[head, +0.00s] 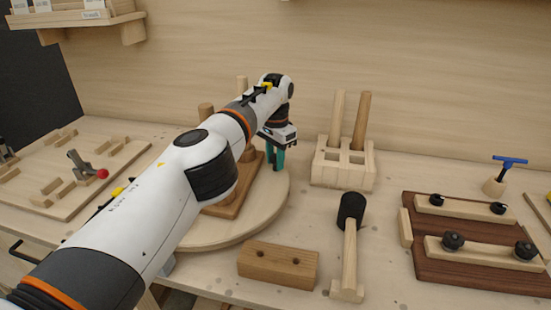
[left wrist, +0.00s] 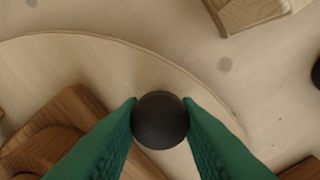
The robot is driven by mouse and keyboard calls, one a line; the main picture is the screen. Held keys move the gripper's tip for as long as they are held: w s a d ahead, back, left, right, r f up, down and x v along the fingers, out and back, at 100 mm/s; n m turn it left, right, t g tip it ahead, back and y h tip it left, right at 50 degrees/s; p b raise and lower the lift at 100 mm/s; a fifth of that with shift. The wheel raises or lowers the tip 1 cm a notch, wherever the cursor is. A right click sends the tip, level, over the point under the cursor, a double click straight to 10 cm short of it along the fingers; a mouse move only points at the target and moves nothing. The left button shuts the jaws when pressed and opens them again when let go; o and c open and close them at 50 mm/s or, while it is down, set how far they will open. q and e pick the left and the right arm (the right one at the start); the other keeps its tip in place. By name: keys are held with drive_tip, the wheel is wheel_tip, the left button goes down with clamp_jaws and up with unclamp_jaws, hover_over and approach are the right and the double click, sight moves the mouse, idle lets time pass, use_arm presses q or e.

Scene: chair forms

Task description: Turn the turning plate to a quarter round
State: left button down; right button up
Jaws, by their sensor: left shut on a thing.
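The turning plate (head: 228,236) is a round, pale wooden disc on the bench, partly hidden behind my left arm. Its curved rim also crosses the left wrist view (left wrist: 110,68). A round dark knob (left wrist: 160,120) stands near the plate's rim. My left gripper (head: 275,164), with green fingers, points down over the right side of the plate and is shut on this knob, one finger on each side. The knob is hidden in the head view. A brown wooden form (head: 228,207) with pegs sits on the plate, largely behind my arm. My right gripper is not in view.
A pale rack (head: 343,176) with two upright dowels stands right of the plate. A drilled wooden block (head: 278,265) and a black-headed mallet (head: 350,240) lie in front. A dark clamping board (head: 470,235) is at right, a jig board (head: 75,175) at left.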

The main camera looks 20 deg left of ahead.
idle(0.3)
use_arm(q)
drive_tip(key=c, duration=1.1)
unclamp_jaws()
drive_tip(key=shift+r, duration=0.1)
wheel_tip(320, 180, up, 12)
drive_tip(key=p, duration=1.1)
drive_tip(key=shift+a+p, duration=0.1)
drive_tip(key=shift+p, duration=0.25)
